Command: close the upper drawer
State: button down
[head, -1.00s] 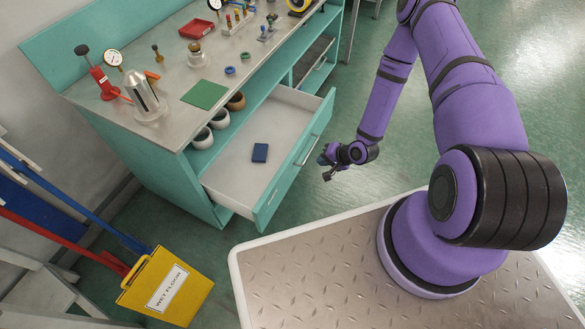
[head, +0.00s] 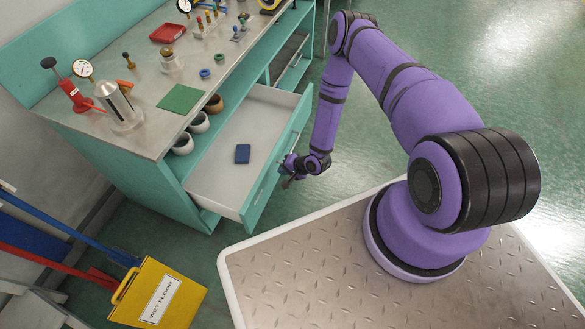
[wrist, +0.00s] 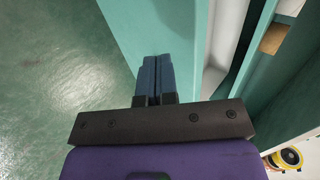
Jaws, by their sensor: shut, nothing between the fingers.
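The upper drawer (head: 222,183) is pulled out from the teal bench, with a white inside and a teal front (head: 277,160). A dark blue block (head: 243,154) lies inside it. My gripper (head: 287,181) is at the outer face of the drawer front, near the handle. In the wrist view my gripper (wrist: 156,78) has its two blue fingers together, with nothing between them. The teal drawer front (wrist: 165,30) shows right behind the fingertips. I cannot tell whether they touch it.
The bench top (head: 150,135) holds a green mat (head: 181,99), a red tray (head: 168,33), a metal cylinder (head: 118,104) and small parts. Cups (head: 199,122) stand on the shelf beside the drawer. A yellow wet-floor sign (head: 159,295) stands at the lower left. The floor at right is clear.

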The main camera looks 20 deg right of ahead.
aim_at(270, 168)
jog(key=shift+w+a+r, duration=0.15)
jog(key=shift+w+a, duration=0.95)
jog(key=shift+w, duration=0.05)
